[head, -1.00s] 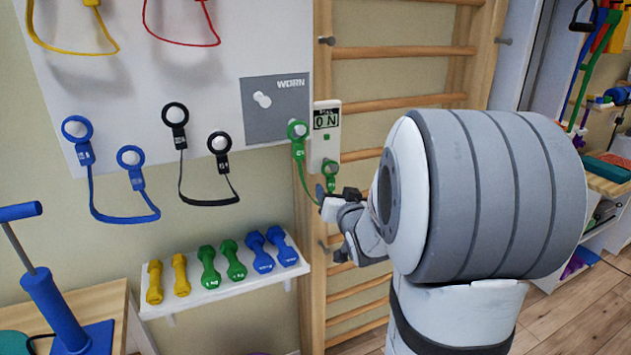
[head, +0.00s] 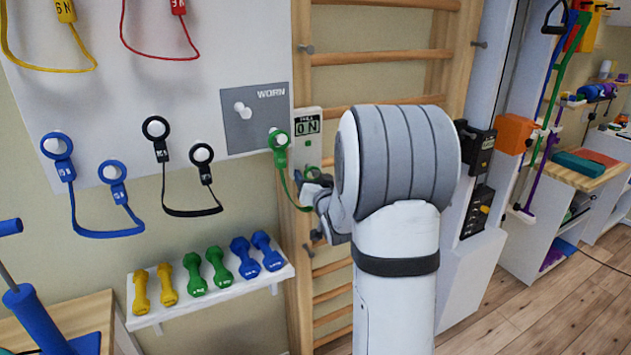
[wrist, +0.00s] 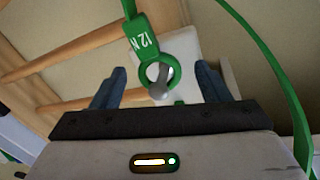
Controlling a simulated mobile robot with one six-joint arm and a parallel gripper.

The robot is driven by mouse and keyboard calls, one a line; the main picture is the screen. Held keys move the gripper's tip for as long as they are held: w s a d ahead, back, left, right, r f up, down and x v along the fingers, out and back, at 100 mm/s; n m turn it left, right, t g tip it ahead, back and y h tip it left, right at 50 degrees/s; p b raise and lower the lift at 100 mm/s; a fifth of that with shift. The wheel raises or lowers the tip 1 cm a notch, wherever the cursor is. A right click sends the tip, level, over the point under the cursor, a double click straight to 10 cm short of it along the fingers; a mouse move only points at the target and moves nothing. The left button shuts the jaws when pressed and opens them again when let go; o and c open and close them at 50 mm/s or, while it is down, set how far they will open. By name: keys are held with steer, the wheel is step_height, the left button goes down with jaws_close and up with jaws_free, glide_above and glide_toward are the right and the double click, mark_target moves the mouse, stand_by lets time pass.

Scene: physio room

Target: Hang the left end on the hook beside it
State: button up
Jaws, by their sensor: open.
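The green band (head: 283,183) hangs by the wall. Its left end ring (head: 278,138) sits at a pale peg on the right edge of the white board. Its lower right end is at the gauge (head: 308,150), which reads 0 N, and is partly hidden by my gripper (head: 316,186). In the wrist view my gripper (wrist: 160,88) is open, with blue fingers either side of a green ring (wrist: 159,72) tagged 12 N. A grey hook (wrist: 160,93) shows at the ring's opening; the ring appears to be around it. The fingers do not visibly touch the ring.
Left of the green band, black (head: 192,211) and blue (head: 107,233) bands hang on the white board (head: 110,100). A grey WORN panel (head: 262,104) has an empty peg. A dumbbell shelf (head: 210,300) stands below. Wooden wall bars (head: 385,57) lie behind my arm.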

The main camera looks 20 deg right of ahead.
steer(key=shift+c, duration=0.4)
jaws_close()
stand_by(0.6)
steer(key=shift+r, duration=0.25)
steer(key=shift+r, duration=0.25)
stand_by(0.4)
steer(key=shift+s+d, duration=0.1)
steer(key=shift+s+b, duration=1.05)
steer(key=shift+s, duration=1.1)
steer(key=shift+s, duration=0.1)
